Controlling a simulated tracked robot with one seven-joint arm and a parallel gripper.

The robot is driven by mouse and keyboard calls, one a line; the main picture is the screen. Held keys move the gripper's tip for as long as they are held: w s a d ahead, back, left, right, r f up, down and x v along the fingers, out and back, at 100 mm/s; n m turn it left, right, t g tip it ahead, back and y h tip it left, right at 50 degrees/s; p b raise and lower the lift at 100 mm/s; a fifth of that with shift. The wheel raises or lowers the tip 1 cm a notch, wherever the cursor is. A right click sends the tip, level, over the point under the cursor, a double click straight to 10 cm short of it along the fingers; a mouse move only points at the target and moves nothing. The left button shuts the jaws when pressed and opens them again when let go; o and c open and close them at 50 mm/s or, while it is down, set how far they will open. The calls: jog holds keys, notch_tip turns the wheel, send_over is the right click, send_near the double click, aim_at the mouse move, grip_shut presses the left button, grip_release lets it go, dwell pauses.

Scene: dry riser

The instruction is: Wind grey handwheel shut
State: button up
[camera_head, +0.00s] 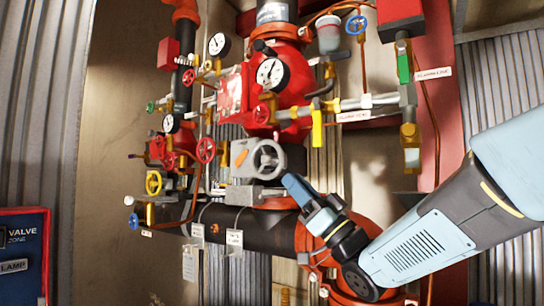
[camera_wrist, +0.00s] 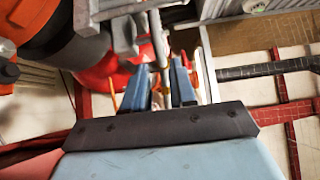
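The grey handwheel (camera_head: 267,160) is upright on a grey valve box in the middle of the head view, with its spokes and rim visible. My gripper (camera_head: 289,182) is just below and right of the wheel, its blue fingers pointing up and left towards the lower rim. Whether they touch the rim cannot be told. In the wrist view my gripper's two blue fingers (camera_wrist: 162,88) stand apart. A thin grey bar with a bronze-coloured end shows in the gap between them; whether it lies between the fingers or beyond them is unclear.
A black horizontal pipe (camera_head: 262,228) with hanging tags runs below the wheel into an orange flange. A grey pipe (camera_head: 350,103) crosses above my arm.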

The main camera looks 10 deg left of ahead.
aim_at(260, 143)
jog(key=x, duration=0.9)
jog(key=shift+w+a+r, duration=0.15)
jog(key=shift+a+r, duration=0.05)
jog(key=shift+r, duration=0.05)
grip_shut()
